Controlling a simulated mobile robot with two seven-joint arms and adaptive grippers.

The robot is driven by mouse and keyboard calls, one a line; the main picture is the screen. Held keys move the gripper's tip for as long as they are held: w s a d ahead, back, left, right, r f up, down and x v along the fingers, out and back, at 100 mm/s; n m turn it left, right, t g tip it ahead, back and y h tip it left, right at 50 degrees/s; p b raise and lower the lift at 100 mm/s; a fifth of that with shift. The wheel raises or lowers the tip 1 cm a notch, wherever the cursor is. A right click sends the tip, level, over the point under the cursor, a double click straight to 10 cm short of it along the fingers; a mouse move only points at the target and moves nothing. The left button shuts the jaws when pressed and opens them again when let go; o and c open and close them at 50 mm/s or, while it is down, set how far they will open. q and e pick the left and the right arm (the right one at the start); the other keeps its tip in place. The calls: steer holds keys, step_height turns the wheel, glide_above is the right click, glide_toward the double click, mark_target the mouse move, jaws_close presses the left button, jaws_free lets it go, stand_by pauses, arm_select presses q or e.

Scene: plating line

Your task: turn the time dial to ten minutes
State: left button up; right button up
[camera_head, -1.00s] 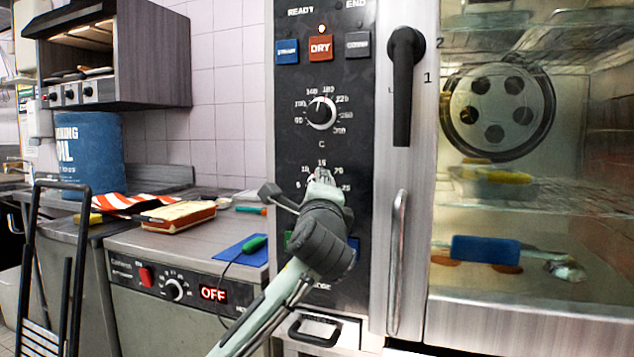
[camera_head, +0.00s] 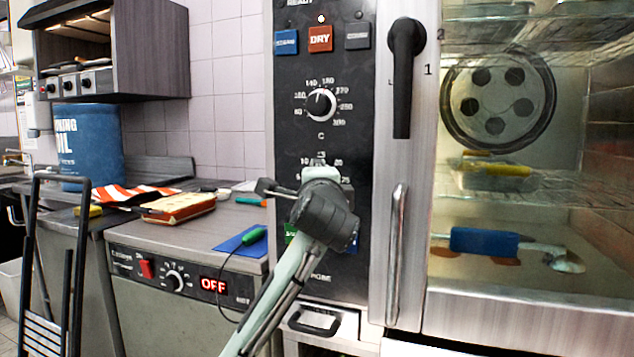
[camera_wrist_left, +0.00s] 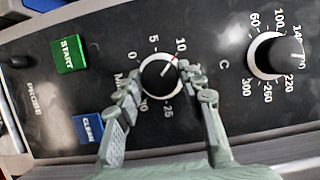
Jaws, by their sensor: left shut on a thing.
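The time dial (camera_wrist_left: 159,75) is a round black knob with a pale rim on the dark control panel (camera_wrist_left: 80,30). Its scale shows 0, 5, 10 and 25 in the left wrist view. Its thin red pointer line slants to the upper right, towards the 10 mark. My left gripper (camera_wrist_left: 160,77) is shut on the dial, one finger on each side of the knob. In the head view my left gripper (camera_head: 322,178) covers the dial, and only some scale numbers show above it. My right gripper is not in view.
The temperature dial (camera_head: 321,104) sits above, with the red DRY button (camera_head: 320,39) higher up. Green START (camera_wrist_left: 68,54) and blue CLEAR (camera_wrist_left: 89,125) buttons are near the gripper. The black oven door handle (camera_head: 403,80) stands out to the right.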

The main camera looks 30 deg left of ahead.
arm_select(q)
steer(key=o, duration=0.8)
steer(key=shift+r, duration=0.25)
steer(key=o, duration=0.4)
steer(key=shift+w+f, duration=0.1)
steer(key=shift+f, duration=0.1)
steer(key=shift+c, duration=0.2)
steer(key=v, duration=1.2)
